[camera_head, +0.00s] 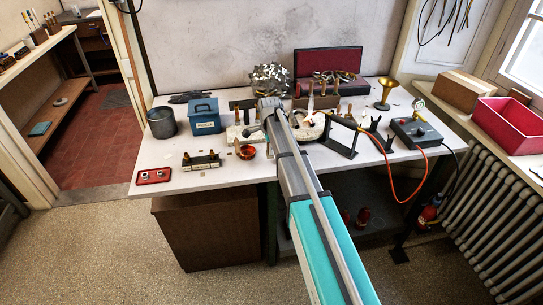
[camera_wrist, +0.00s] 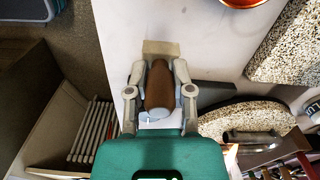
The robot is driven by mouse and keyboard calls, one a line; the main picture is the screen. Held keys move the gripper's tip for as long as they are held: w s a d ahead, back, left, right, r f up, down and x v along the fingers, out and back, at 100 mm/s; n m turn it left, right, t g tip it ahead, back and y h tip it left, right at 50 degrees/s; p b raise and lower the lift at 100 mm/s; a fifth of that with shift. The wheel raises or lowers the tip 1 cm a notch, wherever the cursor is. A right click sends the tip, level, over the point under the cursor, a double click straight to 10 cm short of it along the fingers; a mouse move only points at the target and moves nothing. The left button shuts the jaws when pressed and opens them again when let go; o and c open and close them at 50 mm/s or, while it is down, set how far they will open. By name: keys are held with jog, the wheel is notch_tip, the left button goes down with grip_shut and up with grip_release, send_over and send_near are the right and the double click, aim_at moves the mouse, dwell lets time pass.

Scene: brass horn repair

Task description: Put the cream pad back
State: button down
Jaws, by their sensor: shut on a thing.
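In the wrist view my gripper (camera_wrist: 160,66) is shut on a brown rounded handle (camera_wrist: 159,86). A flat cream block, which looks like the cream pad (camera_wrist: 161,48), shows just beyond the fingertips in line with the handle. It seems joined to the handle, though the fingers and handle cover the joint. In the head view my arm reaches over the middle of the workbench (camera_head: 221,177), and its own links hide the fingers and the held thing. Several brown upright handles stand around the middle and back of the bench.
An orange-red bowl (camera_head: 246,153) stands left of my arm. A blue box (camera_head: 204,116) and grey pot (camera_head: 161,122) are farther left. A black frame (camera_head: 341,137), brass horn bell (camera_head: 387,91) and control box (camera_head: 417,133) with an orange hose are right.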

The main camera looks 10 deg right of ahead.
jog(key=shift+w+f+b, duration=0.15)
jog(key=shift+f+b, duration=1.35)
jog(key=shift+f, duration=0.2)
jog(key=shift+f, duration=0.1)
jog(key=c, duration=0.5)
grip_release()
notch_tip(320, 180, up, 12)
jog(key=p, duration=1.2)
